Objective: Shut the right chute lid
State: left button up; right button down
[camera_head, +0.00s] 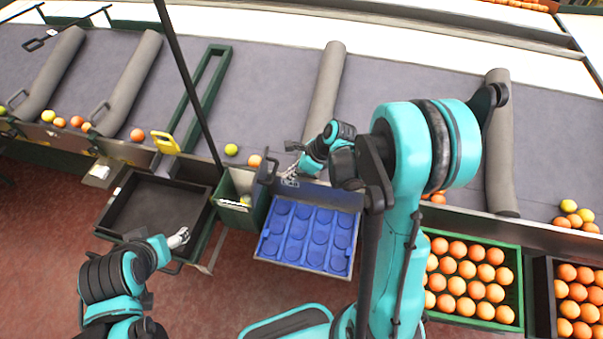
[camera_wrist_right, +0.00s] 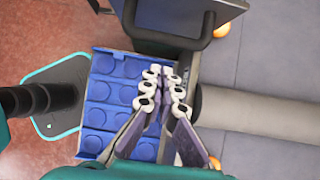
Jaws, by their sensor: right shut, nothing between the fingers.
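My right gripper (camera_head: 290,173) is shut and empty at the conveyor's front edge, above the back side of the blue tray (camera_head: 279,250). In the right wrist view its fingertips (camera_wrist_right: 162,75) are together over the boundary between the blue tray (camera_wrist_right: 100,92) and the grey conveyor. A grey metal panel (camera_head: 325,195) lies between conveyor and tray; I cannot tell for sure whether it is the right chute lid. A dark handle (camera_head: 267,171) stands just left of the gripper. My left gripper (camera_head: 179,238) is near the black tray's right side; its jaw state is unclear.
A green bin (camera_head: 229,216) stands left of the blue tray. The black tray (camera_head: 128,207) is farther left. A green crate (camera_head: 513,262) of oranges is at right. Grey rollers (camera_head: 325,90) cross the conveyor, and a yellow handle (camera_head: 164,142) stands at its front edge.

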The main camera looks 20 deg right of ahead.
jog(key=shift+w+a+r, duration=0.4)
jog(key=shift+w+a, duration=0.1)
jog(key=shift+a, duration=0.3)
pick_arm(q)
jog(key=shift+a+r, duration=0.1)
jog(key=shift+r, duration=0.1)
pick_arm(e)
jog(key=shift+a+r, duration=0.1)
